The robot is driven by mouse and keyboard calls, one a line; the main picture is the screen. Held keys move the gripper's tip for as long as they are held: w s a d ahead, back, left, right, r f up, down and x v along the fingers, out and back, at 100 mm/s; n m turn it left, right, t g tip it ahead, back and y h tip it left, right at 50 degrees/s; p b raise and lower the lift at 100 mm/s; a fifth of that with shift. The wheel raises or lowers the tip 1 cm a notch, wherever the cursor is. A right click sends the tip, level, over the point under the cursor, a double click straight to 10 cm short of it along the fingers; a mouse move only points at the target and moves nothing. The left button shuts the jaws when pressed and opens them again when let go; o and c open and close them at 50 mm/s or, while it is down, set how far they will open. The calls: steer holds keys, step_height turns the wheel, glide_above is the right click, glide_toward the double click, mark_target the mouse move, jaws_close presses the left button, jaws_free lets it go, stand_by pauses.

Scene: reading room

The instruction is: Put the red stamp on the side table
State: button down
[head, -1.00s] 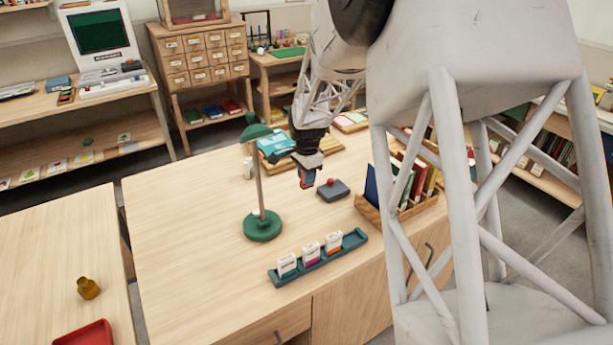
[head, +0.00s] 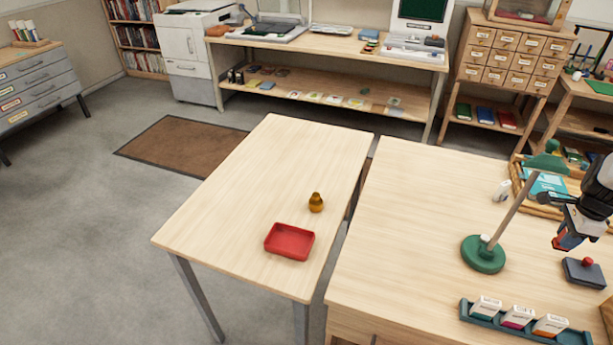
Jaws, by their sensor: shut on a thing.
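My gripper (head: 566,232) is at the right edge of the head view, above the large desk. It is shut on a small, partly hidden block with red and blue-grey faces, which looks like the red stamp (head: 563,242). The held thing is clear of the desk top, just up and left of a dark grey pad with a red knob (head: 585,272). The side table (head: 255,185) is the pale wooden table left of the desk. It carries a red tray (head: 290,241) and a small amber pot (head: 316,202), with much bare top behind them.
A green desk lamp (head: 484,254) stands on the desk (head: 420,215) between my gripper and the side table. A teal holder (head: 470,313) with several small boxes is at the desk's front. A narrow gap separates the two tables.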

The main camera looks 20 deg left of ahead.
steer(key=r, duration=1)
steer(key=shift+w+a+r, duration=0.2)
steer(key=shift+a+r, duration=0.05)
steer(key=shift+r, duration=0.15)
steer(key=w+a+n, duration=0.3)
steer(key=w+a, duration=0.2)
steer(key=a, duration=0.7)
steer(key=w+a+n, duration=0.3)
steer(key=w+a, duration=0.3)
steer(key=a, duration=0.6)
steer(key=w+a+n, duration=0.3)
steer(key=w+a, duration=0.2)
steer(key=a, duration=0.6)
steer(key=s+a+n, duration=0.3)
steer(key=a+n, duration=0.2)
steer(key=a, duration=1.5)
steer(key=s+a+n, duration=0.2)
steer(key=a+n, duration=0.2)
steer(key=a, duration=1.7)
step_height(320, 180, down, 11)
steer(key=shift+d, duration=0.25)
steer(key=shift+f, duration=0.1)
steer(key=shift+f, duration=2.5)
